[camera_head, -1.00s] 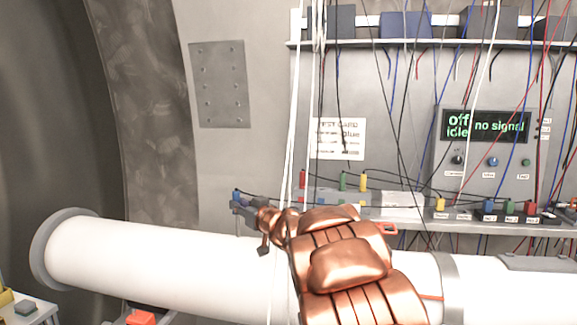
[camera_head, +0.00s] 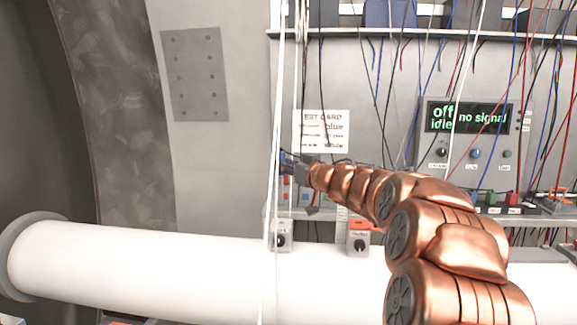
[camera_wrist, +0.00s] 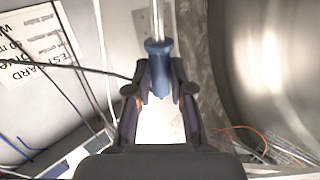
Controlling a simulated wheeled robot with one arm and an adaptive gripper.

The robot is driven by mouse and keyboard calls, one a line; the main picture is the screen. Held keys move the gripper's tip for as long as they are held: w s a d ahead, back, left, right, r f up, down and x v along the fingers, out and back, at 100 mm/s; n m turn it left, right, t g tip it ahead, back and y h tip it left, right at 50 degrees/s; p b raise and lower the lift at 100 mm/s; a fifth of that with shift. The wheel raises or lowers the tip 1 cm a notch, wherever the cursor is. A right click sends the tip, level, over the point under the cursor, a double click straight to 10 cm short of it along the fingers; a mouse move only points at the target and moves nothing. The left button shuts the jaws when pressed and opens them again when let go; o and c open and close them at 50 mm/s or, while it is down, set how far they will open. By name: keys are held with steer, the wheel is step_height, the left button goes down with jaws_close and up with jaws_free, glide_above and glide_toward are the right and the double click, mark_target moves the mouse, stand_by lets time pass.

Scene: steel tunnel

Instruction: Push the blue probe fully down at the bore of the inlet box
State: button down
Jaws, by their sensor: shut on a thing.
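The blue probe (camera_wrist: 158,68) is held between the two dark fingers of my gripper (camera_wrist: 157,92) in the wrist view. Its metal shaft (camera_wrist: 158,20) runs out past the fingertips to the top of the picture. My gripper (camera_head: 294,168) is small in the head view, in front of the shelf's left end and above the white pipe. Two small grey boxes stand on the pipe: a plain one (camera_head: 282,240) and one with an orange top (camera_head: 359,241). Their labels are too small to read, so I cannot tell which is the inlet box. No bore is clearly visible.
White cords (camera_head: 274,130) hang close to my gripper. A test card (camera_head: 322,130) is on the wall behind. The display (camera_head: 468,117) reads "off idle no signal". Many wires hang at the right. The white pipe (camera_head: 150,268) crosses below.

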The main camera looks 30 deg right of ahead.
mark_target(282, 184)
steer(key=shift+a+r+p, duration=0.1)
steer(key=shift+p, duration=0.2)
steer(key=shift+s+f+b, duration=0.1)
steer(key=shift+f+b, duration=1.55)
steer(key=shift+f, duration=1.35)
steer(key=shift+p, duration=1.25)
steer(key=shift+f+b, duration=2.05)
steer(key=shift+f, duration=1.55)
